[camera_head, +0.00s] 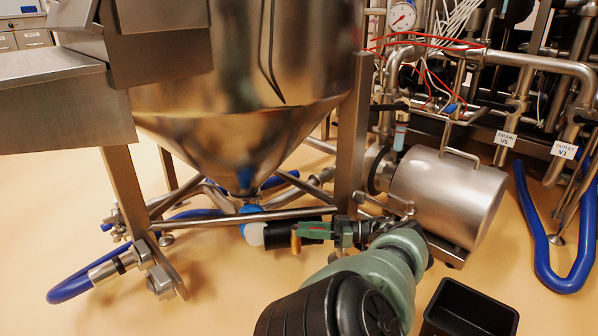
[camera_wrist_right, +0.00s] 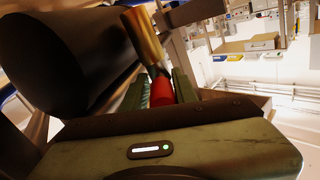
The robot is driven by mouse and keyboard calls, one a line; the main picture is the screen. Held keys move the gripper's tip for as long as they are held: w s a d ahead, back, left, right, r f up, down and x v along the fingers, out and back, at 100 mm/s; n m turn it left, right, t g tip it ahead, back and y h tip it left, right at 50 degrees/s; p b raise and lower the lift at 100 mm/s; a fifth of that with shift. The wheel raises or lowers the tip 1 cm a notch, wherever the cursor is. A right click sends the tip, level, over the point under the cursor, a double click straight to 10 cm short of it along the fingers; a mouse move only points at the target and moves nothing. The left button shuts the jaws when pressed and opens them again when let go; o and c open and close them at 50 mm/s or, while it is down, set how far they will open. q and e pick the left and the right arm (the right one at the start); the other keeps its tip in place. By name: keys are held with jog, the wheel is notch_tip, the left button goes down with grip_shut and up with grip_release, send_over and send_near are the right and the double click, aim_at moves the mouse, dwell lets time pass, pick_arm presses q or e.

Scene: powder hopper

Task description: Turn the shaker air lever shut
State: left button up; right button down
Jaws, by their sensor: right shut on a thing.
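The shaker air lever shows in the head view as a small brass-coloured bar (camera_head: 296,243) beside a black cylinder (camera_head: 279,236) under the cone of the hopper (camera_head: 235,140). In the right wrist view the lever (camera_wrist_right: 146,38) is a brass-coloured bar with a red part at its near end. My green right gripper (camera_head: 305,232) reaches it from the right. Its two fingers (camera_wrist_right: 163,88) stand on both sides of the red part and are shut on it. The lever's pivot is hidden. My left gripper is not in view.
A steel motor housing (camera_head: 450,192) stands right of the hopper leg. A black bin (camera_head: 470,308) is on the floor at the lower right. Blue hoses (camera_head: 543,250) and piping fill the right. A steel crossbar (camera_head: 245,217) runs just above the lever.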

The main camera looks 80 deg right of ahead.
jog(key=shift+w+a, duration=0.1)
jog(key=c, duration=1.3)
grip_release()
jog(key=shift+f, duration=0.1)
jog(key=shift+o, duration=0.2)
jog(key=s+d+b, duration=0.1)
jog(key=s+b, duration=0.3)
jog(key=s, duration=0.3)
jog(key=shift+s, duration=0.35)
